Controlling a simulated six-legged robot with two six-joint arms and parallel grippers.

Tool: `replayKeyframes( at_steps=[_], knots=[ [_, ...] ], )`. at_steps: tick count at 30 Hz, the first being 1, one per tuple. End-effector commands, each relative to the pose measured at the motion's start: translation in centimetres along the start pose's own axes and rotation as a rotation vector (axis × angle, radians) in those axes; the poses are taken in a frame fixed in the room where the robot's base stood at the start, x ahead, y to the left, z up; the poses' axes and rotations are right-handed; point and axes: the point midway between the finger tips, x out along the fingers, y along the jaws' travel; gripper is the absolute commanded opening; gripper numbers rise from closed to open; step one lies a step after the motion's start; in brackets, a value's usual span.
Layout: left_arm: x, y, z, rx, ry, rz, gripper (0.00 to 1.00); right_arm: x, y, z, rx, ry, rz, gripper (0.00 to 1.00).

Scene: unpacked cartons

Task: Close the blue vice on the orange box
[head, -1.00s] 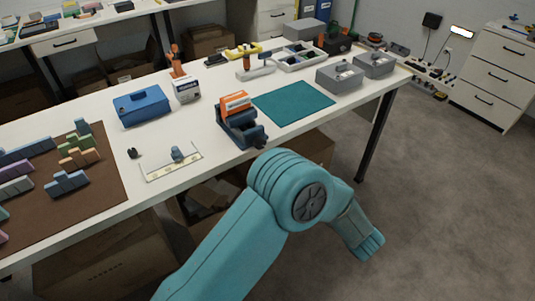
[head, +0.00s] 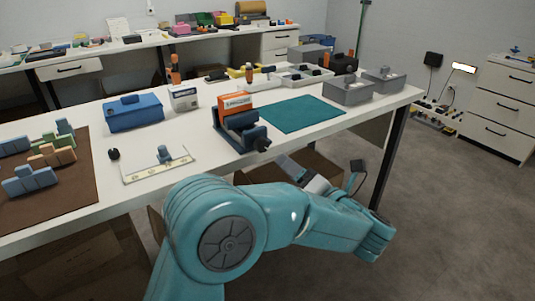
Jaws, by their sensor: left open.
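The blue vice (head: 228,135) stands near the front edge of the white table, its handle end toward the front right. The orange box (head: 236,101) sits in the vice and rises above the jaws. I cannot tell whether both jaws touch it. My left gripper (head: 322,171) is in front of the table edge, to the right of and lower than the vice. It is open, its dark fingers spread apart, and appears empty. It is well apart from the vice. My right gripper is not in view.
A teal mat (head: 302,114) lies right of the vice, with grey bins (head: 347,93) behind it. A blue toolbox (head: 133,115) and a white plate (head: 158,167) are to the left. The table's front edge (head: 290,150) lies between my gripper and the tabletop.

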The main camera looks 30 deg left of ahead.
Motion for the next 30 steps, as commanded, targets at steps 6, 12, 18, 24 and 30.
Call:
replayKeyframes(
  at_steps=[6, 12, 18, 24, 30],
  knots=[
    [5.4, -0.1, -0.2, -0.001, 0.004, 0.002, 0.65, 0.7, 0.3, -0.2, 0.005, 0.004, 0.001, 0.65],
    [8.9, -0.1, -0.1, 0.000, 0.002, 0.000, 0.65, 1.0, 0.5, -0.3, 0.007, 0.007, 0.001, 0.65],
    [10.4, -0.1, 0.0, 0.002, -0.001, -0.001, 0.65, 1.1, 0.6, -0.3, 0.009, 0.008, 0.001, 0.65],
    [10.5, -0.1, 0.0, 0.001, -0.001, -0.001, 0.65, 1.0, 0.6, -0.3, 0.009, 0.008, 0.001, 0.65],
    [10.5, -0.1, 0.0, 0.001, -0.001, -0.001, 0.22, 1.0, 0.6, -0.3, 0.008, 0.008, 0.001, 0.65]
  ],
)
